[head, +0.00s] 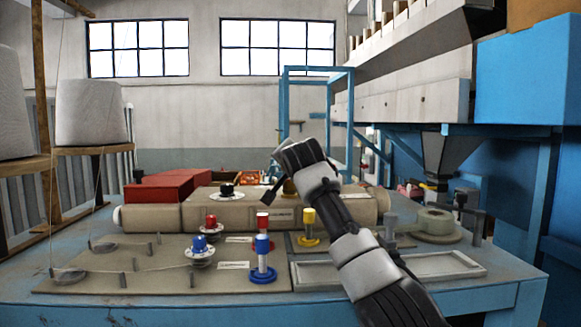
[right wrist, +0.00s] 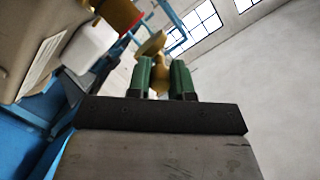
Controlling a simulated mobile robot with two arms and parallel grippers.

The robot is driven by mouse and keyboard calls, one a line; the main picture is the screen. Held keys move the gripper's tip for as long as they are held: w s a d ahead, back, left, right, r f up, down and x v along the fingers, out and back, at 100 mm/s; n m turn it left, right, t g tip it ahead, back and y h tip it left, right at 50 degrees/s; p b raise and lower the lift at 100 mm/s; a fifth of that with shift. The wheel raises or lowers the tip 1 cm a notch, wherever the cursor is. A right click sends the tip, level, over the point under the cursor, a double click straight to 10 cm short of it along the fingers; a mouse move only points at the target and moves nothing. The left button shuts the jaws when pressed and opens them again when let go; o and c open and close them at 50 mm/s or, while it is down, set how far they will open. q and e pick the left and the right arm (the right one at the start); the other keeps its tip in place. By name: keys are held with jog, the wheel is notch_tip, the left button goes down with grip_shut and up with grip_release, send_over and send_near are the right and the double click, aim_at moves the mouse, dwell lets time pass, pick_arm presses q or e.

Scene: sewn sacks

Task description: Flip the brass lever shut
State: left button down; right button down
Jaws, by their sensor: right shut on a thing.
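The brass lever (head: 289,187) shows as a small brass patch at the top of the beige machine housing (head: 158,217), mostly hidden behind my right arm in the head view. In the right wrist view the brass lever (right wrist: 151,45) rises past the green fingertips, and part of it lies between them. My right gripper (right wrist: 161,78) is shut on it. In the head view my right gripper (head: 278,187) is over the housing, its fingers partly hidden by the wrist. My left gripper is not in view.
On the blue table stand a blue-and-red post (head: 263,258), a blue knob (head: 199,244), a yellow post (head: 308,228) and a grey tray (head: 440,264). Red boxes (head: 160,188) lie behind the housing. Large white thread cones (head: 90,112) stand at left.

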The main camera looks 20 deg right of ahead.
jog(key=c, duration=1)
grip_release()
jog(key=b+v, duration=0.7)
jog(key=v, duration=0.4)
jog(key=shift+b, duration=0.3)
